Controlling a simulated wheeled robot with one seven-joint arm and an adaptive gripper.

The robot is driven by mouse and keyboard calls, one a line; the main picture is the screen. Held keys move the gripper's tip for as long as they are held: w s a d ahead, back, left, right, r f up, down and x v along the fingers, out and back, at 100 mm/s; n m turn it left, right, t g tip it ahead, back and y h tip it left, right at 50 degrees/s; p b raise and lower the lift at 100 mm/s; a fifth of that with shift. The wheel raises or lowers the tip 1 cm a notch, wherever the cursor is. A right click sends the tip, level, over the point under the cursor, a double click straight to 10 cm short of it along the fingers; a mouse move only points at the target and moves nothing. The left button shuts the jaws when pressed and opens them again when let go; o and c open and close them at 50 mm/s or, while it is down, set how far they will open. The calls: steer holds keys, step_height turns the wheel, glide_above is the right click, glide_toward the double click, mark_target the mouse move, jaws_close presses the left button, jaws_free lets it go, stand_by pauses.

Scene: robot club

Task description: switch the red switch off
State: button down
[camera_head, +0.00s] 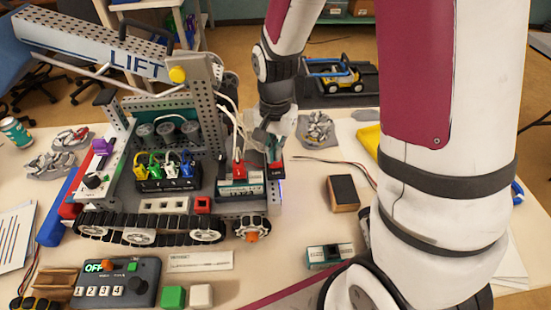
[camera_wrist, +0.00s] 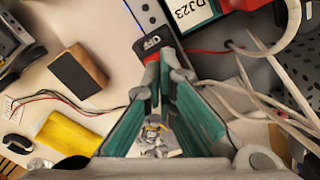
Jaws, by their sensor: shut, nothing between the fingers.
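The red switch (camera_head: 276,168) sits at the right end of the robot on the table, beside a battery box with a green label. In the wrist view, the red switch (camera_wrist: 152,57) has a black plate reading OFF and is partly hidden behind my fingertips. My gripper (camera_head: 270,138) points down just above the switch. In the wrist view, my gripper's fingertips (camera_wrist: 166,66) come together, shut and empty, right at the red part. I cannot tell whether they touch it.
A red plug (camera_head: 239,170) with white cables stands close left of the switch. The robot's LIFT arm (camera_head: 90,45) rises to the left. A control box (camera_head: 115,286) sits at the front left.

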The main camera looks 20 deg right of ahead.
mark_target(275, 163)
steer(key=shift+f+b, duration=0.65)
steer(key=shift+f, duration=0.5)
stand_by(0.6)
steer(key=shift+r+p, duration=2.35)
steer(key=shift+r, duration=1.2)
